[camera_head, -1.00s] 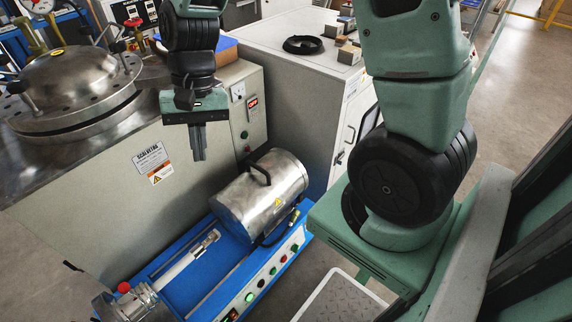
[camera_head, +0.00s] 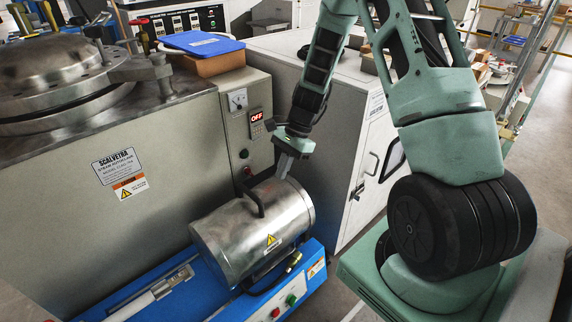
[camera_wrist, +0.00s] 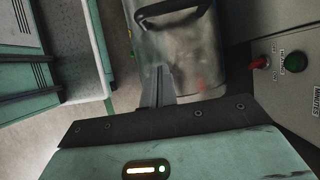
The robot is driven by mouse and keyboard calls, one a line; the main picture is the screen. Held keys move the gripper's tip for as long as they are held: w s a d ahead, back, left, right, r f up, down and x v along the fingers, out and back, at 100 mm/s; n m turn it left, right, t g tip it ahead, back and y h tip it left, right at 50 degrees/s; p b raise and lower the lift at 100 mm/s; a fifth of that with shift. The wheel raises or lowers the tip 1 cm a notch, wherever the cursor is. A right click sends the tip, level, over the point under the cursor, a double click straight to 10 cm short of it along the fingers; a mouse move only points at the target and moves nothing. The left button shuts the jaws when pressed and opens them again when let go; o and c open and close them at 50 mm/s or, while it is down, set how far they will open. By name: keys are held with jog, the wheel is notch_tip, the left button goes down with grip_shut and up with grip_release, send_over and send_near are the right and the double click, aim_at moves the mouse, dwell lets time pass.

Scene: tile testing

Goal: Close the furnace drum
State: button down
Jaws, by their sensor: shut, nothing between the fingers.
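The furnace drum (camera_head: 236,243) is a shiny steel cylinder with a black handle (camera_head: 251,198) on top and a yellow warning label. It lies on the blue furnace base (camera_head: 318,262). My gripper (camera_head: 285,170) is shut and empty, pointing down at the drum's back right end, beyond the handle. In the wrist view, my gripper's fingers (camera_wrist: 158,82) lie together in front of the drum's steel surface (camera_wrist: 192,55), with the handle (camera_wrist: 172,12) at the top edge. I cannot tell whether the fingertips touch the drum, or whether its halves are fully together.
A grey steam autoclave cabinet (camera_head: 150,215) stands close at the drum's left. A white cabinet (camera_head: 350,205) stands behind and right of my gripper. Red and green buttons (camera_head: 291,299) are on the blue base's front. A strip of floor shows to the right.

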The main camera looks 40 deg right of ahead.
aim_at(266, 206)
jog(key=b+x, duration=0.1)
jog(key=x, duration=0.4)
jog(key=shift+a+f+b, duration=0.1)
jog(key=shift+a+b, duration=0.2)
jog(key=shift+b, duration=0.1)
jog(key=shift+a+r+b, duration=0.15)
jog(key=shift+a+r, duration=0.05)
jog(key=shift+a, duration=0.35)
jog(key=shift+a+r+b, duration=0.15)
jog(key=shift+a+r, duration=0.05)
jog(key=shift+a, duration=0.35)
jog(key=shift+a+r, duration=0.2)
jog(key=shift+a, duration=0.4)
jog(key=shift+s+a, duration=0.1)
jog(key=shift+a, duration=0.15)
jog(key=s+a+p, duration=0.1)
jog(key=a+p, duration=0.5)
jog(key=a, duration=2.1)
jog(key=shift+a+p, duration=0.2)
jog(key=shift+p, duration=0.2)
